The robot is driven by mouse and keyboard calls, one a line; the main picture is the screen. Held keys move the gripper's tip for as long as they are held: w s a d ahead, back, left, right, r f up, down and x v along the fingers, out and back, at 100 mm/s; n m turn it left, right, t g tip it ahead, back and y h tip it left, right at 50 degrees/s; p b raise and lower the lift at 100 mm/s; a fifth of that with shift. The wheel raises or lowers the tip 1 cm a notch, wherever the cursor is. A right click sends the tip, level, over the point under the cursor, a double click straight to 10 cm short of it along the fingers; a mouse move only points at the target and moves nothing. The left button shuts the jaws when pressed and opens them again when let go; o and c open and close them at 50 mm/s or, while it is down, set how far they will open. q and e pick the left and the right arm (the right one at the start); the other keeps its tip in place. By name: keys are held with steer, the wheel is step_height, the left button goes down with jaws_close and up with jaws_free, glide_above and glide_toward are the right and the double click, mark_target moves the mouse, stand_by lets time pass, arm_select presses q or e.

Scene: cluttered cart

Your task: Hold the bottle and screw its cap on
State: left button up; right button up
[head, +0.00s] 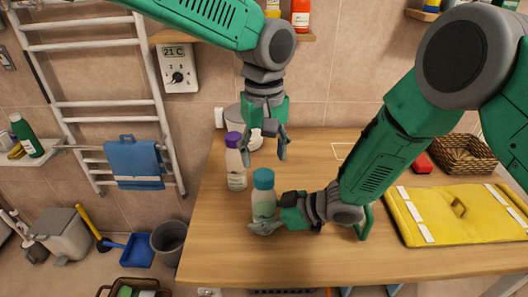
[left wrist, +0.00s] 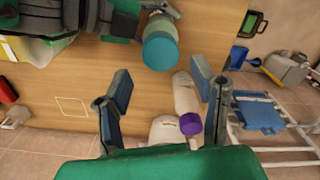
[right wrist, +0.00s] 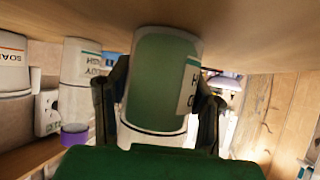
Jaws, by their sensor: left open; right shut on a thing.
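A teal cap (head: 263,178) sits on top of the bottle; I cannot tell how tightly. It also shows in the left wrist view (left wrist: 160,52). My left gripper (head: 265,150) is open and empty, pointing down above and behind the cap, apart from it.
A white bottle with a purple cap (head: 236,165) stands close behind and left. A white round container (head: 243,117) is at the back. A yellow folded case (head: 455,212) and a wicker basket (head: 465,154) lie on the right. The table's left edge is near the bottle.

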mark_target(264, 174)
arm_select(q)
steer(key=shift+r+n, duration=0.15)
steer(key=shift+n, duration=0.25)
steer(key=shift+f, duration=2.85)
steer(key=c, duration=1)
